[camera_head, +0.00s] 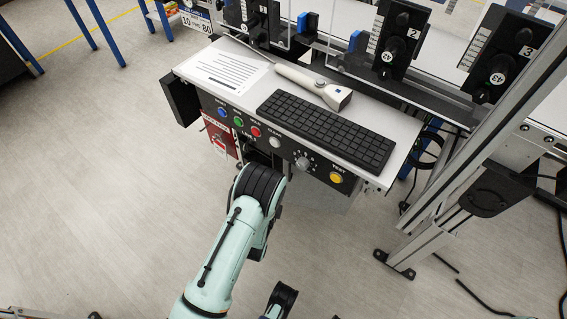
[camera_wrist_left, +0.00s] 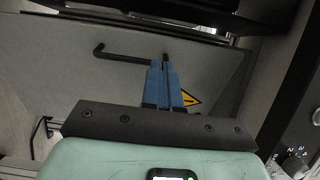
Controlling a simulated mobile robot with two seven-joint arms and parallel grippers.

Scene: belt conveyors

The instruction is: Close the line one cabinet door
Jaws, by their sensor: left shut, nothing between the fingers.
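In the left wrist view, a grey panel (camera_wrist_left: 80,75) that looks like the cabinet door fills the middle. It carries a black bar handle (camera_wrist_left: 125,56) and a yellow warning triangle (camera_wrist_left: 190,99). My left gripper (camera_wrist_left: 163,66) has its blue fingers together and empty, in front of the panel near the right end of the handle. I cannot tell whether the fingers touch it, or how far the door stands open. In the head view my arm reaches under the console, which hides the gripper.
The console (camera_head: 385,155) overhangs my arm, with buttons and a dial on its front. A keyboard (camera_head: 325,132), a scanner (camera_head: 315,85) and a paper sheet (camera_head: 225,72) lie on top. A metal frame post (camera_head: 470,165) stands to the right. The floor at left is clear.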

